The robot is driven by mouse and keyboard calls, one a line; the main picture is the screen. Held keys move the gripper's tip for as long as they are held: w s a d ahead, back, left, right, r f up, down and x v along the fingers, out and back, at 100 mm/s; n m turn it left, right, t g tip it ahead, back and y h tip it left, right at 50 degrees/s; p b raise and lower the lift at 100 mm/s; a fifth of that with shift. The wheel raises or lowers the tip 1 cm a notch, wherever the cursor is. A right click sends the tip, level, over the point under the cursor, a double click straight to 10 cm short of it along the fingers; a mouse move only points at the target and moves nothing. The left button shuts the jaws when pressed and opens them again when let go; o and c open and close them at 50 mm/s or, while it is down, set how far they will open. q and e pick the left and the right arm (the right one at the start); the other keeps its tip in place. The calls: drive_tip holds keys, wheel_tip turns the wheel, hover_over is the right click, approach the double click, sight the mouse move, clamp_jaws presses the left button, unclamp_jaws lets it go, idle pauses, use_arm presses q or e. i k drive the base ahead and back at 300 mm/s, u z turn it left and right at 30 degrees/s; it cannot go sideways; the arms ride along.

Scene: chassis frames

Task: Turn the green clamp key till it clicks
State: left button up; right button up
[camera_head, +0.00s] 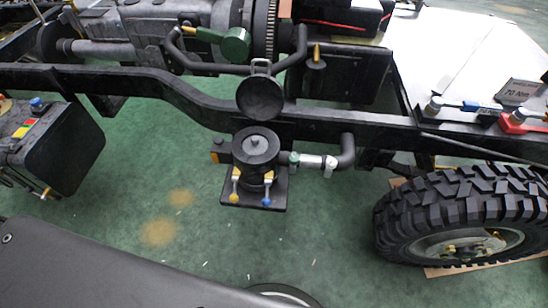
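A small green knob (294,158), which looks like the green clamp key, sits on a silver clamp (312,161) at the left end of a short pipe. The pipe joins a black bent hose (347,152) on the right and a black round housing (256,146) on the left. Whether the key is turned or clicked cannot be told at this size. A larger green cylinder (236,44) with a yellow tip lies higher up by the engine. Neither of my grippers is in view, and nothing touches the clamp.
Yellow- and blue-ended handles (267,187) hang at the housing's front. A black round disc (260,97) and the chassis rail (190,95) lie above it. A tyre (465,212) stands right. A white table (450,50) holds tools. Green floor (120,190) is open at left.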

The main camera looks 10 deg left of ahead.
sight(293, 159)
drive_tip(key=u, duration=1.3)
drive_tip(key=k, duration=1.2)
drive_tip(key=z, duration=1.65)
drive_tip(key=i, duration=0.5)
drive_tip(key=z, duration=0.05)
